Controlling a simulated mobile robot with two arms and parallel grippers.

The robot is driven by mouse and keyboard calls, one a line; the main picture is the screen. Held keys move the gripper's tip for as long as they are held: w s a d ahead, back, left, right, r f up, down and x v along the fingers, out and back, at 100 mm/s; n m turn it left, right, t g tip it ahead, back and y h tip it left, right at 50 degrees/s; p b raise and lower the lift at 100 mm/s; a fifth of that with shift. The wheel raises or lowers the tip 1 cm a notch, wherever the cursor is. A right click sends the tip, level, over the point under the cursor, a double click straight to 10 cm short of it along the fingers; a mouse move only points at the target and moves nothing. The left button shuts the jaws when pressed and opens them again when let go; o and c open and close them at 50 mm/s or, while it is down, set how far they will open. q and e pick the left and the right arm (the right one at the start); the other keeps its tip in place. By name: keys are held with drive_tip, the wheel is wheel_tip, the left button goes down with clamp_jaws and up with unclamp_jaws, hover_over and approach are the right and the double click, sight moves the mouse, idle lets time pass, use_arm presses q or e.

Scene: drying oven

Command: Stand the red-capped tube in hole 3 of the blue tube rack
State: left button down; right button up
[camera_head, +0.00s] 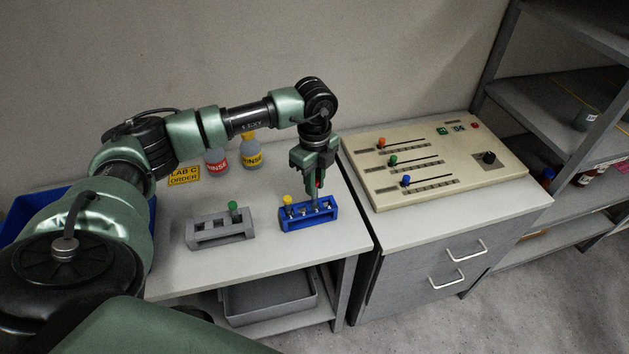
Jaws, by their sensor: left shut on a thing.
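The blue tube rack (310,221) sits on the white table. A yellow-capped tube (288,200) stands in its left end. My left gripper (318,190) is directly above the right-middle part of the rack, pointing down. It is shut on the red-capped tube (319,184), whose red cap shows only as a small patch between the fingers. The tube's lower part is at the rack; I cannot tell how deep it is in a hole or which hole it is. My right gripper is not in view.
A grey rack (221,238) with a green-capped tube (233,208) stands to the left. Rinse bottles (215,163) (252,154) and a yellow sign (184,175) are behind. A beige control panel (430,180) with sliders is on the right. The table front is clear.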

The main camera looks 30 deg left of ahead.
use_arm(q)
drive_tip(key=shift+f+b, duration=1.3)
drive_tip(key=shift+f, duration=0.65)
drive_tip(key=c, duration=1.3)
unclamp_jaws()
drive_tip(key=shift+o, duration=0.2)
wheel_tip(320, 180, up, 7)
drive_tip(key=shift+f+b, duration=0.1)
drive_tip(key=shift+b, duration=0.9)
drive_tip(key=shift+r, duration=0.5)
